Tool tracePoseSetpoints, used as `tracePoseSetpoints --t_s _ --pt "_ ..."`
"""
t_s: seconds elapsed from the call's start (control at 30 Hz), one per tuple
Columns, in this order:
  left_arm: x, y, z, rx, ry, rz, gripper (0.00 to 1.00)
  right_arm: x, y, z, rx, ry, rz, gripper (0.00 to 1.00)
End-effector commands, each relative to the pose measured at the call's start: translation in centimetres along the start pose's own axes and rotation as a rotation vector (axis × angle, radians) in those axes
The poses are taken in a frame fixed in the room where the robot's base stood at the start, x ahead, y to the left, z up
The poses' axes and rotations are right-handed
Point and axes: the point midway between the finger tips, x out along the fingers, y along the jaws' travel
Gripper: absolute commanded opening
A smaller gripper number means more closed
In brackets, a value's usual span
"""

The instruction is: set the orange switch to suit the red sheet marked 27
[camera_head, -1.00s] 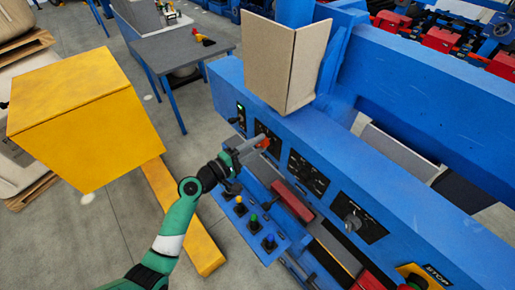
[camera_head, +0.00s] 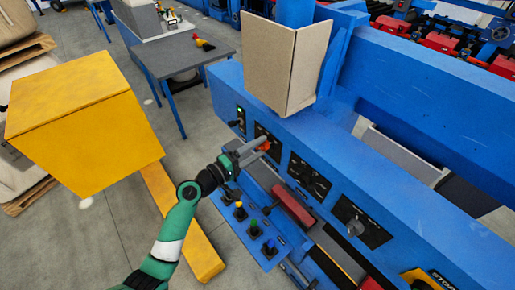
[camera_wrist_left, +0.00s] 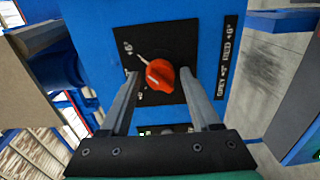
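The orange switch (camera_wrist_left: 160,75) is a rotary knob on a black dial plate on the blue panel. In the left wrist view a thin white line runs from it toward the upper left, near a mark that looks like "+6". My left gripper (camera_wrist_left: 160,85) is open, with one finger on each side of the knob and a gap visible beside it. In the head view the left gripper (camera_head: 257,150) is at the orange switch (camera_head: 265,146) and partly covers its plate. A label (camera_wrist_left: 226,58) beside the dial carries small rotated text, including "RED". I cannot make out a red sheet marked 27. My right gripper is out of view.
More dark dial plates (camera_head: 309,178) and a grey knob (camera_head: 355,228) lie along the panel. A red block (camera_head: 293,207) and several coloured levers (camera_head: 254,229) sit below. A cardboard-coloured board (camera_head: 284,62) stands above. A yellow box (camera_head: 80,120) is at the left.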

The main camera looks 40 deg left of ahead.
Motion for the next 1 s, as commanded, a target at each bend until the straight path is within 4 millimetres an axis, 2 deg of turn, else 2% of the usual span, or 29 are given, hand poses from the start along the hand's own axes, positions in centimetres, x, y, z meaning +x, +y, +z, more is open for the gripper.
tracePoseSetpoints --t_s 0.3,0.43,0.57,0.8,1.0 --pt "0.0 0.0 0.0 -0.001 0.0 0.0 0.75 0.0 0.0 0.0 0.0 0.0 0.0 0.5" --pt "-0.8 0.0 -0.1 -0.002 0.002 0.0 0.75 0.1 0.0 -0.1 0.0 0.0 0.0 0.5" --pt "-3.2 0.0 -0.1 -0.002 0.004 -0.001 0.75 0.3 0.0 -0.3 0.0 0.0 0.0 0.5" --pt "-8.9 0.0 -0.1 -0.003 0.004 -0.001 0.75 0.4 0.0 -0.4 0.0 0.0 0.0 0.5" --pt "-11.4 0.0 -0.1 -0.001 0.003 -0.001 0.75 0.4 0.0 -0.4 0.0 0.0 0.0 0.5"
